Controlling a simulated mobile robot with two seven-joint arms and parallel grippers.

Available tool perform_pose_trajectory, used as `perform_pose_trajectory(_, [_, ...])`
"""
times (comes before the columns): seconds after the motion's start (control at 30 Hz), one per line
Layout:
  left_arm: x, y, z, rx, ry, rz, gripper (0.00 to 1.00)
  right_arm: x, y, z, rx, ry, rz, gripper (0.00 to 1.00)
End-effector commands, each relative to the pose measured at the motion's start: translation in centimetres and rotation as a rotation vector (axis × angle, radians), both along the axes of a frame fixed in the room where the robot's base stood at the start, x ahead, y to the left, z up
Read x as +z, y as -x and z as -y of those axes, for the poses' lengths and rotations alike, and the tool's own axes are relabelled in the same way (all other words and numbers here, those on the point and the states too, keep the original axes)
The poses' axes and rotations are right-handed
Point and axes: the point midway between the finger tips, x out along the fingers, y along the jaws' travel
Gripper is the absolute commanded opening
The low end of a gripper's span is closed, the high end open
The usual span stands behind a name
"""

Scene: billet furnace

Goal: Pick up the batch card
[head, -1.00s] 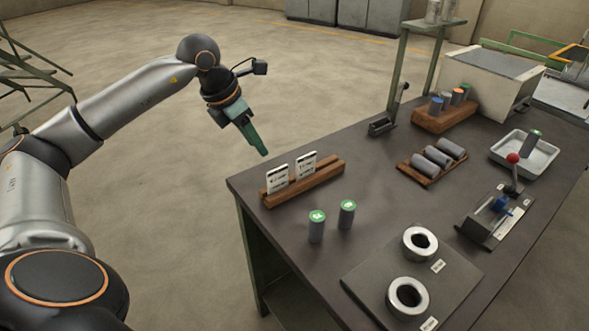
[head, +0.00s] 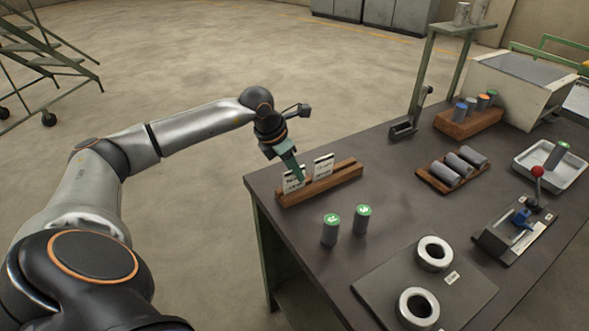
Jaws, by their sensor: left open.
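Two white cards with dark print stand upright in a slotted wooden holder (head: 345,176) near the table's back left edge. The left card (head: 291,184) is partly hidden by my left gripper (head: 299,178). The right card (head: 323,166) is in clear view, just right of the gripper. My left gripper is open, with its green fingers pointing down at the left card's upper part. I cannot tell whether the fingers touch it or are around it. My right gripper is not in view.
Two green-topped cylinders (head: 330,230) stand in front of the holder. A plate with two metal rings (head: 434,253) lies at the front. Wooden racks of cylinders (head: 452,170), a white tray (head: 550,165) and a red-knobbed lever device (head: 515,235) are to the right.

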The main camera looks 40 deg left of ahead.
Motion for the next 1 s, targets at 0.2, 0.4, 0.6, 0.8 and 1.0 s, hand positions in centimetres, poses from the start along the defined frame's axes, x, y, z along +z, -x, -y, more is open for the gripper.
perform_pose_trajectory(0.2, [-0.85,-0.31,0.09,-0.001,-0.001,0.0,0.44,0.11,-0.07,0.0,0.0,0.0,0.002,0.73])
perform_pose_trajectory(0.4, [-0.82,-0.29,0.1,-0.001,0.0,0.0,0.35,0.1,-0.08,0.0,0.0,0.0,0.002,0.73])
perform_pose_trajectory(0.6, [-0.81,-0.28,0.1,-0.001,0.0,0.0,0.12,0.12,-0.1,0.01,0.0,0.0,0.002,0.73])
perform_pose_trajectory(0.8, [-0.79,-0.29,0.1,-0.001,0.0,0.0,0.0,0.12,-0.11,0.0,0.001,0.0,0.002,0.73])
perform_pose_trajectory(1.0, [-0.78,-0.29,0.09,-0.001,0.0,0.0,0.0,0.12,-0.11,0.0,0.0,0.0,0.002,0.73])
